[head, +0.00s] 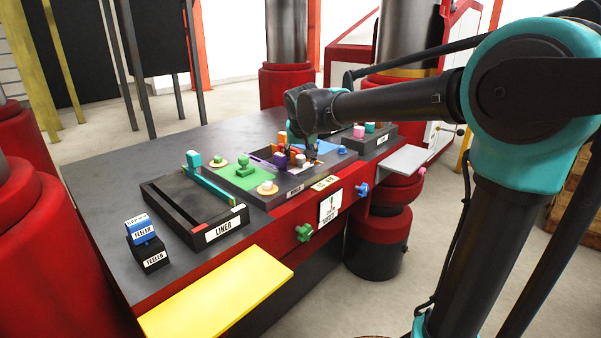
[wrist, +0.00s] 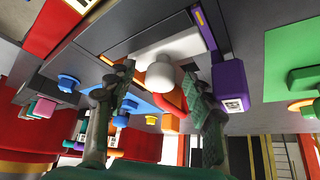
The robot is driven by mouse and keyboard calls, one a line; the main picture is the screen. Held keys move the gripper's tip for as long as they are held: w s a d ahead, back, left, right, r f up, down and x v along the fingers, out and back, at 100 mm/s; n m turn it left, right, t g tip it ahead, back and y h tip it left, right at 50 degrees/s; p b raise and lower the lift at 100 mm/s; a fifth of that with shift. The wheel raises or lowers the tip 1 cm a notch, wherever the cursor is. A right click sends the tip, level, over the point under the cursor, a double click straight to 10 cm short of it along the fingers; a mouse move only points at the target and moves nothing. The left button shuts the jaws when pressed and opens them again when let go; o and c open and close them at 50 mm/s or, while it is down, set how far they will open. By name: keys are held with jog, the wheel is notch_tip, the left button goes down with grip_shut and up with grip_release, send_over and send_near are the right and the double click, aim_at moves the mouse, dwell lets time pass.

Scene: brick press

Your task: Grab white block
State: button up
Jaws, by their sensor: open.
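The white block (wrist: 158,48) has a rounded knob facing the camera and shows in the middle of the wrist view. My gripper (wrist: 158,84) is open, with one finger on each side of the white knob. I see no clear contact between the fingers and the block. In the head view the white block (head: 300,160) is small, in the tray area at the middle of the table, with my gripper (head: 311,154) right at it. A purple block (wrist: 230,86) is close to the right finger in the wrist view.
A green plate (head: 238,174) with a green piece lies left of the gripper in the head view. The dark liner tray (head: 196,238), a blue and black block stack (head: 147,247) and a yellow shelf (head: 216,291) are further left. A blue piece (wrist: 68,83) is beside the left finger.

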jog(key=shift+w+f, duration=0.3)
jog(key=shift+f, duration=0.15)
grip_shut()
